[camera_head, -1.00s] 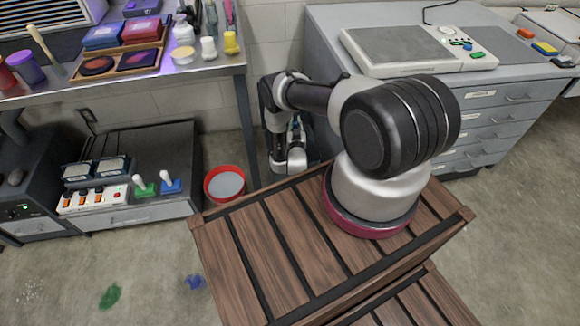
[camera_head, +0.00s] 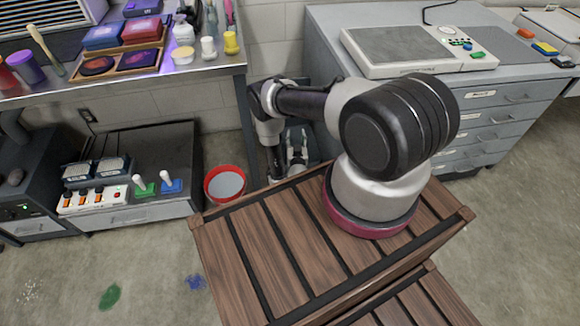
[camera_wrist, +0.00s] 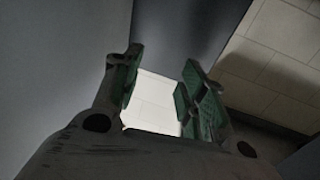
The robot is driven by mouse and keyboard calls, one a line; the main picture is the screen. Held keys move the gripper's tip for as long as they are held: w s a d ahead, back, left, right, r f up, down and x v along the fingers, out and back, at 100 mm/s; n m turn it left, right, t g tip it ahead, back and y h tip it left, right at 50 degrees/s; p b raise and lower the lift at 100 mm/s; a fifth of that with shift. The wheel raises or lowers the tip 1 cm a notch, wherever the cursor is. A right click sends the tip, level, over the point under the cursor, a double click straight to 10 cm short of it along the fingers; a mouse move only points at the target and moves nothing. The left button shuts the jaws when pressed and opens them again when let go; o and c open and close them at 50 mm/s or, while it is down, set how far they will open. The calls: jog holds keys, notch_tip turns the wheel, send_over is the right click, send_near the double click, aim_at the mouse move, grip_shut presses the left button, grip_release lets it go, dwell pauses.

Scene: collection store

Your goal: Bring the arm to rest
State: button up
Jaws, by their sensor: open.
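My gripper (camera_head: 297,160) hangs beyond the far edge of my wooden-slatted top, in the gap between the workbench and the drawer cabinet. My arm is folded back above that top, with its forearm reaching left and its wrist pointing down. In the wrist view, the two green-padded fingers of my gripper (camera_wrist: 163,92) stand apart. Nothing shows between them but a pale tiled wall behind. The head view shows the gripper small and partly hidden behind the top's edge.
The workbench (camera_head: 225,70) at left holds trays, jars and brushes. A red bucket (camera_head: 211,188) stands on the floor close to my gripper's left. The grey drawer cabinet (camera_head: 520,93) stands at right, with a flat device (camera_head: 398,45) on it. The floor at lower left is open.

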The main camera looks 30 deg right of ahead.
jog(key=shift+v, duration=1.65)
